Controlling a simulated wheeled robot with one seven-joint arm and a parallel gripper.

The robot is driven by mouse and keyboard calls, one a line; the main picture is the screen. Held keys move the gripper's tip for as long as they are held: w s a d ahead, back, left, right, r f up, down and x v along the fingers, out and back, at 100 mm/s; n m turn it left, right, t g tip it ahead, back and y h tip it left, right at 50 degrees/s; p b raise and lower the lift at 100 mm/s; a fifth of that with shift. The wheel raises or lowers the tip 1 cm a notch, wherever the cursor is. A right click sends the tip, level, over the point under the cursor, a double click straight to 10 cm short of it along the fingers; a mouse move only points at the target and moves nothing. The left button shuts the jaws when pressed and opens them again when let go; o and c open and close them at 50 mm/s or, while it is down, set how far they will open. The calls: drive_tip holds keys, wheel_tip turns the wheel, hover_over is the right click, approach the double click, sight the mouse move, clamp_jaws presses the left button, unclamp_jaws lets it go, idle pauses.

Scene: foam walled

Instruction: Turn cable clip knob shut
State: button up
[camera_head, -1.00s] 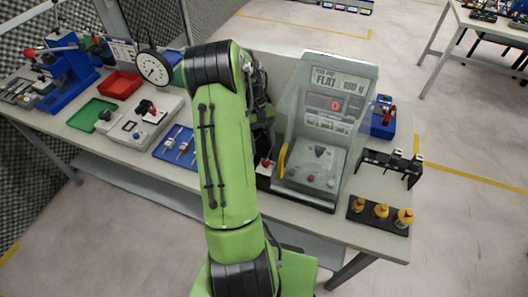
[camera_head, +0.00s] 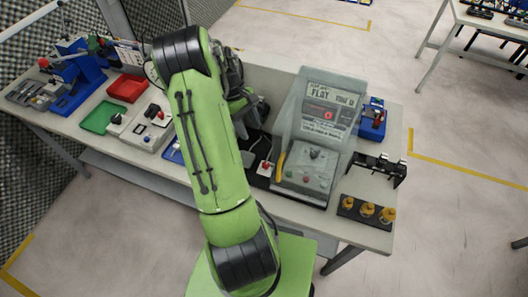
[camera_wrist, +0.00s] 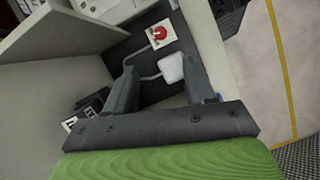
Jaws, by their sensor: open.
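In the wrist view my gripper (camera_wrist: 162,66) is open, its two dark fingers apart. A pale rounded-square piece (camera_wrist: 172,68) shows between and just beyond the fingertips, on a dark panel, with a grey bent rod or cable beside it. I cannot tell whether it touches a finger, or whether it is the cable clip knob. Just past it is a red knob (camera_wrist: 160,32) on a white square plate. In the head view a small red knob (camera_head: 265,167) sits on a white block left of the clear-hooded machine. My arm hides most of the gripper there.
The clear-hooded machine (camera_head: 318,140) with a yellow handle stands close right of my arm. A black rack (camera_head: 378,168) and a tray of brass pieces (camera_head: 367,210) are at the bench's right end. Red (camera_head: 127,88) and green (camera_head: 101,117) trays lie left. Open floor lies in front.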

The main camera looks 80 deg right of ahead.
sight(265, 163)
drive_tip(key=x, duration=1.5)
drive_tip(key=shift+f, duration=0.45)
clamp_jaws()
drive_tip(key=shift+d+f+m+b, duration=0.25)
drive_tip(key=shift+m+b, duration=0.6)
drive_tip(key=shift+m, duration=0.05)
drive_tip(key=shift+s+m+t+y+b, duration=0.1)
drive_tip(key=shift+m+t+y+b, duration=0.25)
drive_tip(key=shift+m+b, duration=0.2)
drive_tip(key=shift+a+r+m+y+b, duration=0.15)
drive_tip(key=shift+r+m+y+b, duration=0.15)
drive_tip(key=shift+m, duration=0.55)
